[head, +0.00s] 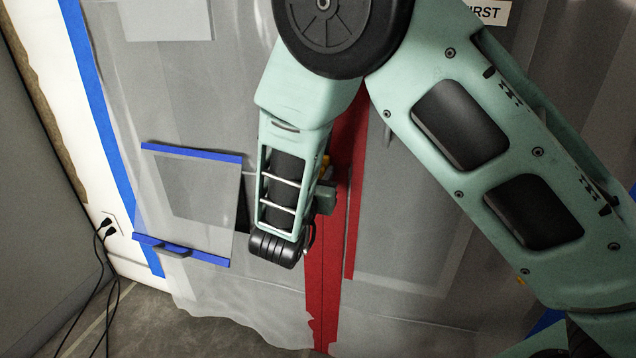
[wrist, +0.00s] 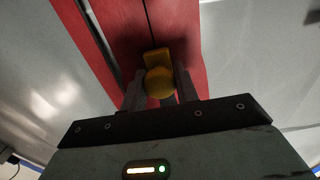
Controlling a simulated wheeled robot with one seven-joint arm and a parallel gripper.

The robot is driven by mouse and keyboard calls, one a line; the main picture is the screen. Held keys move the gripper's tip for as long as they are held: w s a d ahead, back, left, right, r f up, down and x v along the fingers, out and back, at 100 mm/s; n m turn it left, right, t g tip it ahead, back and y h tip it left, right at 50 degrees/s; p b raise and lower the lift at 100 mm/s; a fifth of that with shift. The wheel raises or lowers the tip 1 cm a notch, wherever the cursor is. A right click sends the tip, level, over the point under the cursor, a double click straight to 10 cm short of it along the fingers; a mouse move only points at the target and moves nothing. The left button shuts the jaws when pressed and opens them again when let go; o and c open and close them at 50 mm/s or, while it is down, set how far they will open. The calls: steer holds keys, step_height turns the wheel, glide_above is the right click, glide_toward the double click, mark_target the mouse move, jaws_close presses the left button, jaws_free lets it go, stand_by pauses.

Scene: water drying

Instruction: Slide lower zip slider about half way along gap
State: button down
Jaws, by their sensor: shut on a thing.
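The lower zip slider (wrist: 159,80) is a yellow piece with a rounded knob, seen in the wrist view on the red zip strip (wrist: 170,25). My gripper (wrist: 158,88) is shut on it, one finger on each side of the knob. A thin dark line runs along the strip above the slider. In the head view my gripper (head: 326,185) is at the red strip (head: 323,290), and a bit of yellow slider (head: 326,162) shows beside it. My arm hides most of the slider and part of the strip there.
A translucent plastic sheet (head: 410,240) hangs on both sides of the strip. A flap with blue-taped edges (head: 190,200) is left of my gripper. A wall outlet with black cords (head: 105,228) is at the far left. Bare floor (head: 190,335) lies below.

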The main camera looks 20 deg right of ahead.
step_height(320, 180, up, 12)
steer(key=p, duration=0.7)
steer(key=shift+r, duration=0.25)
steer(key=c, duration=1.1)
jaws_free()
steer(key=b+v, duration=0.1)
steer(key=v, duration=1.6)
steer(key=shift+s+a, duration=0.15)
